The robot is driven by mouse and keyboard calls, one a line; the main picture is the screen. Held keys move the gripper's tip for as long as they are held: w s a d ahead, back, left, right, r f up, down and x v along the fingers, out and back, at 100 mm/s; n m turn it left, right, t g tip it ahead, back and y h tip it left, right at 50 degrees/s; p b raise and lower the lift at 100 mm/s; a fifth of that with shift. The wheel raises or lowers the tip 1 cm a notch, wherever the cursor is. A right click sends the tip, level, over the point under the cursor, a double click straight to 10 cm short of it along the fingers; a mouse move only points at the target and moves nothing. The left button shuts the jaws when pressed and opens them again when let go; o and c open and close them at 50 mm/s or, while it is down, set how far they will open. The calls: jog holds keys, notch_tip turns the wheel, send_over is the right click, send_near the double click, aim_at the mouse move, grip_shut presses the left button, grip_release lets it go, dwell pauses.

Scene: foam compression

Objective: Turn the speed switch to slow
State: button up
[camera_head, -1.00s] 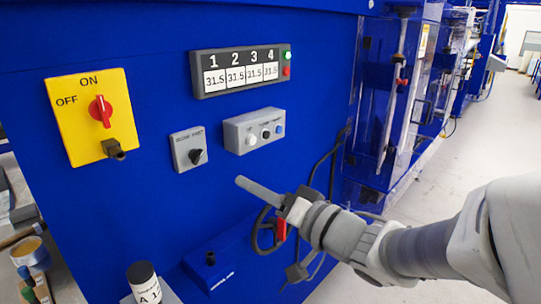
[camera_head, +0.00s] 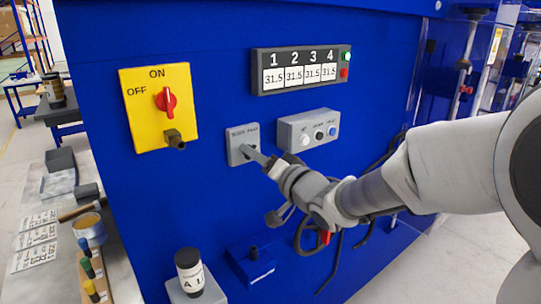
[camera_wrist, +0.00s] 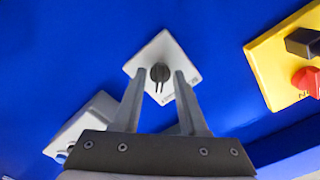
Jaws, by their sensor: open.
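The speed switch is a small grey plate (camera_head: 236,136) with printed labels on the blue machine front. In the wrist view the plate (camera_wrist: 178,52) appears tilted, with the black knob (camera_wrist: 160,73) near its middle. My gripper (camera_head: 252,153) is at the plate in the head view, and its fingers largely hide the knob. In the wrist view my open gripper (camera_wrist: 160,76) has one finger on each side of the knob, with blue gaps seen between. I cannot tell whether the fingertips touch the plate or which label the knob points to.
A grey box with round buttons (camera_head: 308,132) sits just right of the switch. A yellow panel with a red ON/OFF switch (camera_head: 167,100) is to the left. A numbered display (camera_head: 300,71) is above. A black-capped bottle (camera_head: 189,270) and a cable (camera_head: 318,250) are below.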

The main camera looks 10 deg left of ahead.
jog(key=shift+w+a, duration=0.1)
grip_shut()
jog(key=shift+f+n+b, duration=0.1)
jog(key=shift+n+b, duration=0.2)
jog(key=shift+b, duration=0.05)
jog(key=shift+n+b, duration=5.95)
jog(key=shift+n, duration=2.65)
